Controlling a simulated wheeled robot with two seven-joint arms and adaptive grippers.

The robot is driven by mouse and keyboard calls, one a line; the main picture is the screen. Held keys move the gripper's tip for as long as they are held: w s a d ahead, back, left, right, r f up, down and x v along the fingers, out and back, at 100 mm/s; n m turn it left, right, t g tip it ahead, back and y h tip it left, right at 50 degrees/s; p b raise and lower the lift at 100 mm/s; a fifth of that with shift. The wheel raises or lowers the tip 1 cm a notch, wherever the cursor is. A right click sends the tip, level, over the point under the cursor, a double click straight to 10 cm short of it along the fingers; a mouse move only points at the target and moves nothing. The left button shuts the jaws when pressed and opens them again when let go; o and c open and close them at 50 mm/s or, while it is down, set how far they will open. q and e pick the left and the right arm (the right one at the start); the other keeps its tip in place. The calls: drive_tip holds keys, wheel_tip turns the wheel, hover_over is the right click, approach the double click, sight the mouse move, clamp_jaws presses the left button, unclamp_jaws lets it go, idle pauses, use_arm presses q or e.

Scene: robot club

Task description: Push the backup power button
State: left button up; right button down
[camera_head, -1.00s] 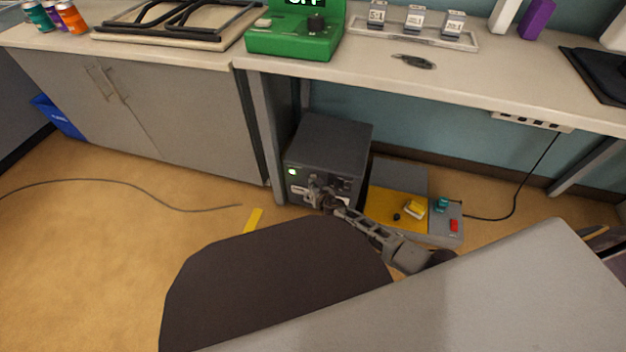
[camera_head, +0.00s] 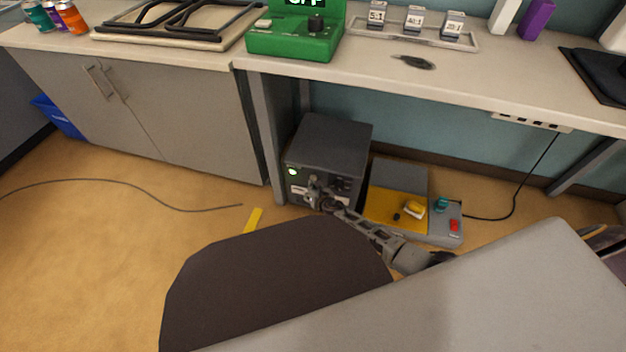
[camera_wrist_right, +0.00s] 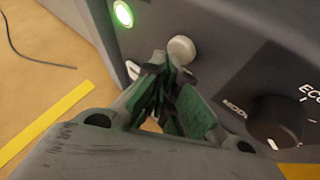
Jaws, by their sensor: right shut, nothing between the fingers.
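A dark grey power unit (camera_head: 335,142) stands on the floor under the workbench. A green light (camera_head: 292,171) glows on its front panel; it also shows in the right wrist view (camera_wrist_right: 123,14). A round pale button (camera_wrist_right: 181,50) sits on the panel below and right of the light. My right gripper (camera_head: 314,184) is shut and empty at the front panel. In the right wrist view its fingertips (camera_wrist_right: 164,62) are just below and left of the button; I cannot tell whether they touch it. My left gripper is out of view.
A dark mode knob (camera_wrist_right: 275,122) is right of my fingers. A grey and yellow box (camera_head: 380,205) with a red switch stands right of the unit. A table leg (camera_head: 264,140) is close on the left. A cable (camera_head: 170,207) and yellow tape (camera_head: 253,220) lie on the floor.

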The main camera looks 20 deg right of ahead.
use_arm(q)
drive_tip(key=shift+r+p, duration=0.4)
drive_tip(key=shift+p, duration=0.05)
use_arm(e)
drive_tip(key=s+a, duration=0.1)
drive_tip(key=s, duration=0.1)
drive_tip(key=s+a, duration=0.2)
drive_tip(key=s, duration=0.1)
drive_tip(key=shift+a, duration=0.2)
drive_tip(key=shift+r, duration=0.1)
idle(0.5)
use_arm(q)
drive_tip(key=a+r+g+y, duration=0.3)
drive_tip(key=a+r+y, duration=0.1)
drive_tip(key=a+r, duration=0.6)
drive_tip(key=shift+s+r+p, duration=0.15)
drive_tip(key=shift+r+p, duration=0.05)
drive_tip(key=shift+p, duration=0.15)
use_arm(e)
drive_tip(key=s+d+r+m+g, duration=0.2)
drive_tip(key=s+r+m+g, duration=0.2)
drive_tip(key=s+r+m, duration=0.6)
drive_tip(key=s+d+r+m+g, duration=0.3)
drive_tip(key=s+r+m, duration=0.8)
drive_tip(key=s+m, duration=0.5)
drive_tip(key=m+g, duration=0.1)
drive_tip(key=m, duration=0.5)
drive_tip(key=shift+s+d+r+g, duration=0.25)
drive_tip(key=shift+s+g, duration=0.1)
drive_tip(key=shift+g, duration=0.05)
